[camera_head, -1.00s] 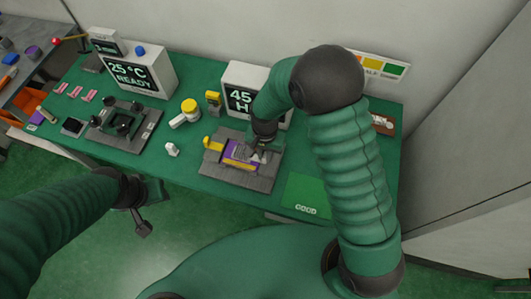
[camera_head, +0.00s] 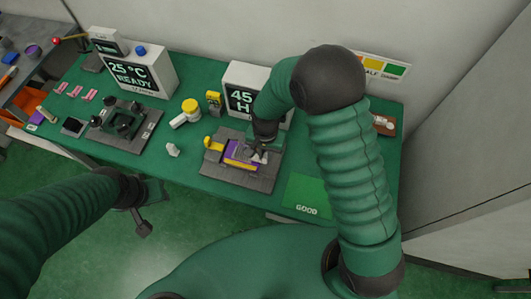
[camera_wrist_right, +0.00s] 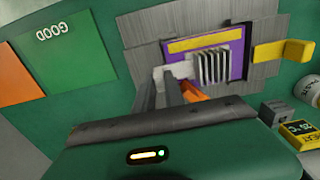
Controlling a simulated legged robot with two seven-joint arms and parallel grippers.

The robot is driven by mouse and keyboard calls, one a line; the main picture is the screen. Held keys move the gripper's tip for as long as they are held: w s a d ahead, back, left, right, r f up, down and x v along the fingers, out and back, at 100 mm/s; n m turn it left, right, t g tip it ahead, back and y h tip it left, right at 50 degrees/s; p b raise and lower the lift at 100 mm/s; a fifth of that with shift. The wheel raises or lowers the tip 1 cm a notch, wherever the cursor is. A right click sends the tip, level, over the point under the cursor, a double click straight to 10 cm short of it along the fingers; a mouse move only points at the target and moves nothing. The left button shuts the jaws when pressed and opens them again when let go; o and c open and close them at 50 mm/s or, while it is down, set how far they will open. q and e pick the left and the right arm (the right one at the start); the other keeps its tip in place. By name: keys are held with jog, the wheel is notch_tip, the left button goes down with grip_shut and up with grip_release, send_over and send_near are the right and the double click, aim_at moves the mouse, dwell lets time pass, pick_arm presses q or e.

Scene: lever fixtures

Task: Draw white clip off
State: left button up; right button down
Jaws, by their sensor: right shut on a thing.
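A purple board (camera_head: 236,152) with a yellow strip lies on the grey fixture plate (camera_head: 258,184), below the display reading 45. It also shows in the right wrist view (camera_wrist_right: 238,60), with a finned pale block (camera_wrist_right: 214,66) on it. My right gripper (camera_head: 258,150) is over the board's right part. In the right wrist view its fingers (camera_wrist_right: 172,92) are shut on the white clip (camera_wrist_right: 181,69) at the board's edge, beside the fins. The fingers partly hide the clip. My left gripper (camera_head: 142,212) hangs in front of the table, away from the fixture; its jaw opening is unclear.
A yellow lever (camera_head: 212,143) sticks out at the fixture's left; it also shows in the right wrist view (camera_wrist_right: 283,52). A green GOOD pad (camera_head: 307,194) lies clear at right.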

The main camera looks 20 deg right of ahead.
jog(key=s+d, duration=0.1)
jog(key=d, duration=0.1)
jog(key=s+d+p, duration=0.1)
jog(key=d, duration=0.1)
jog(key=shift+s+d, duration=0.1)
jog(key=shift+s, duration=0.2)
jog(key=c, duration=1.4)
grip_release()
jog(key=shift+s, duration=0.1)
jog(key=shift+c, duration=0.2)
jog(key=shift+o, duration=0.2)
jog(key=shift+d, duration=0.1)
jog(key=shift+r, duration=0.1)
notch_tip(320, 180, up, 17)
jog(key=shift+f, duration=0.2)
